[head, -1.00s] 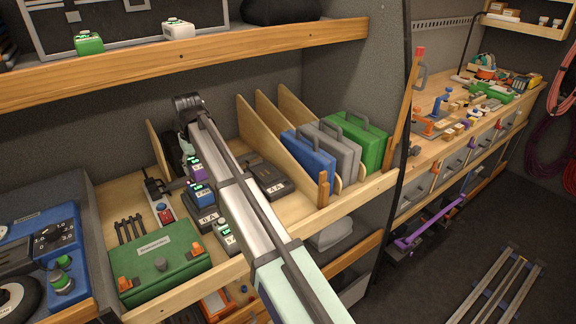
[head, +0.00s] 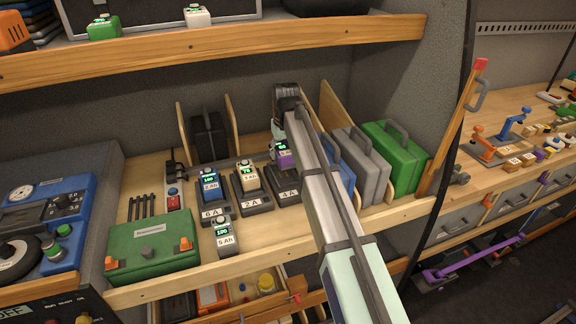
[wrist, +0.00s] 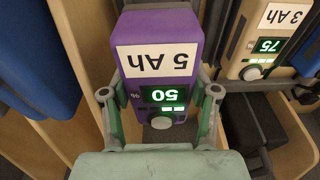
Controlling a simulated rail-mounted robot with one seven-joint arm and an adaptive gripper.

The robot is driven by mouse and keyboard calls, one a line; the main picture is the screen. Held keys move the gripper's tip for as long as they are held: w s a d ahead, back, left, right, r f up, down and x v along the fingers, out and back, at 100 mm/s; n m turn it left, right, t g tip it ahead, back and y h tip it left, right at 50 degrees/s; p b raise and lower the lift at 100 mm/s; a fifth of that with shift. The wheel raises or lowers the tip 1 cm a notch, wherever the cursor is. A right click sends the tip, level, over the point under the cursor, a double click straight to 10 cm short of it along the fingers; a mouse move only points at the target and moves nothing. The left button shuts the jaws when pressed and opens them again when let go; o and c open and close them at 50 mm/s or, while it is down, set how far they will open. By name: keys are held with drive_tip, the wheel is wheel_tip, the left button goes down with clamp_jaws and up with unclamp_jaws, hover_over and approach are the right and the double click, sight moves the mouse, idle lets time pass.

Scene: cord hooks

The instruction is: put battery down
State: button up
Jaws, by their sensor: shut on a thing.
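A purple battery (head: 283,156) is held in my gripper (head: 279,143). In the wrist view the purple battery (wrist: 157,65) reads "5 Ah" and "50", upside down, with the gripper fingers (wrist: 160,97) against both its sides. In the head view it appears behind and above the empty 4 A charger (head: 287,191); contact underneath cannot be seen. A blue battery (head: 209,185) is in the 6 A charger (head: 211,212). A cream 3 Ah battery (head: 247,176) is in the 2 A charger (head: 252,203). A pale 5 Ah battery (head: 223,236) stands at the shelf's front.
Wooden dividers and blue, grey (head: 358,162) and green (head: 396,155) cases stand right of my gripper. A green box (head: 150,247) and a red-switched power strip (head: 173,197) are left of the chargers. The upper shelf (head: 230,47) overhangs, carrying green and white batteries.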

sight(285, 148)
drive_tip(key=shift+f+p, duration=0.9)
drive_tip(key=shift+f, duration=2.3)
drive_tip(key=shift+f, duration=0.1)
drive_tip(key=o, duration=1.6)
drive_tip(key=r+b, duration=0.1)
drive_tip(key=r, duration=0.3)
drive_tip(key=s+r+b, duration=0.1)
drive_tip(key=r, duration=0.3)
drive_tip(key=r+b, duration=0.1)
drive_tip(key=r, duration=0.3)
drive_tip(key=shift+s+d, duration=0.3)
drive_tip(key=shift+d, duration=0.05)
drive_tip(key=shift+r, duration=0.1)
